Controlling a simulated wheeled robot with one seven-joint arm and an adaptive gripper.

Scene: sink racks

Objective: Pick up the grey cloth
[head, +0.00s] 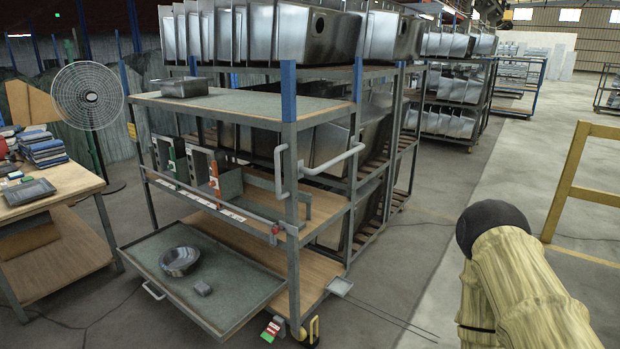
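I cannot single out the grey cloth with certainty. A small grey lump (202,288) lies on the pulled-out lower tray (228,313) of the metal trolley. A round, dark grey, bowl-like thing (180,260) sits just behind and left of it on the same tray, apart from it. A stack of folded-looking blue-grey pieces (42,150) lies on the wooden table at the left edge. My gripper's fingers are not in view; only what looks like part of my arm shows at the lower right, well away from the tray.
The trolley's top shelf (235,101) holds a small metal pan (184,87). White handles (335,160) stick out on its right side. The wooden table (55,190) stands left, a fan (88,97) behind it. Sink racks stand behind. A yellow rail (572,165) stands right; floor between is mostly clear.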

